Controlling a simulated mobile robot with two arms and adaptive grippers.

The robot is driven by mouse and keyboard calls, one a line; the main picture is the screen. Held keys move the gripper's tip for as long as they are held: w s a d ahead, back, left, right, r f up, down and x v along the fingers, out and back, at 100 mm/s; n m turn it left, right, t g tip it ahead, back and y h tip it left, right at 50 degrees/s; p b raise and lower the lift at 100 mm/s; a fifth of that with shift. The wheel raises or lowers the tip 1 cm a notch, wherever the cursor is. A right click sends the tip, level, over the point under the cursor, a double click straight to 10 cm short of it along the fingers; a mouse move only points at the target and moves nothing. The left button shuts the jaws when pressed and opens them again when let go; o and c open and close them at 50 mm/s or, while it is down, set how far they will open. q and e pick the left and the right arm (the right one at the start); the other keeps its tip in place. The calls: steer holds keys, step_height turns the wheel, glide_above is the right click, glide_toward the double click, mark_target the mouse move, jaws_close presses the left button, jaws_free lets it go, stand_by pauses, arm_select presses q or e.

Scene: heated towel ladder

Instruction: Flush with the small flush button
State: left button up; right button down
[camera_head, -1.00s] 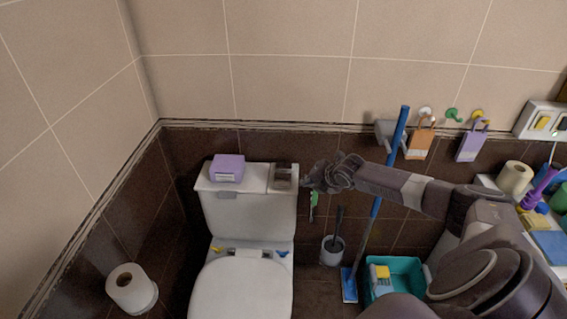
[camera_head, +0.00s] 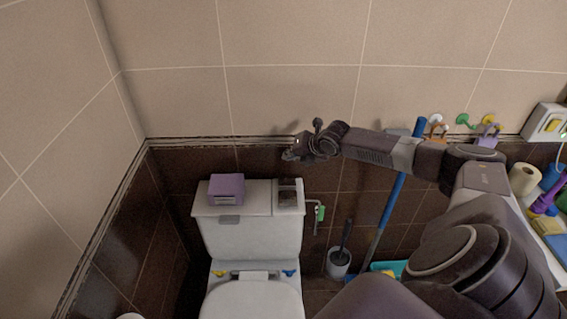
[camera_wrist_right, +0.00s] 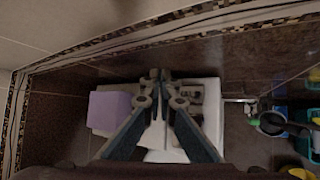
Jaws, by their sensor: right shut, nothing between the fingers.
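The white toilet (camera_head: 250,238) stands against the dark tiled wall. A grey flush panel (camera_head: 290,193) is set in the right part of its cistern lid; its separate buttons are too small to tell apart. My right gripper (camera_head: 290,155) is shut and empty, and appears above the flush panel, apart from it. In the right wrist view my right gripper's fingertips (camera_wrist_right: 159,74) meet over the cistern, with the panel (camera_wrist_right: 193,94) just right of them and partly hidden by a finger. My left gripper is not in view.
A purple box (camera_head: 226,189) sits on the left of the cistern lid. A green item (camera_head: 320,212) hangs on a holder right of the cistern. A toilet brush (camera_head: 339,262) and a blue-handled mop (camera_head: 392,205) stand further right. The wall is close behind.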

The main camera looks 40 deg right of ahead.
mark_target(288, 183)
step_height(288, 183, down, 4)
steer(key=b, duration=0.3)
steer(key=shift+r, duration=0.2)
step_height(288, 183, down, 4)
steer(key=b, duration=0.3)
steer(key=shift+r+b, duration=0.2)
steer(key=shift+b, duration=0.15)
arm_select(q)
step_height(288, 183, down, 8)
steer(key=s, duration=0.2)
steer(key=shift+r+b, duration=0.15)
steer(key=shift+b, duration=0.25)
arm_select(e)
steer(key=shift+f, duration=0.85)
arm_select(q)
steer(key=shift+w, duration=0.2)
arm_select(e)
steer(key=shift+f, duration=0.4)
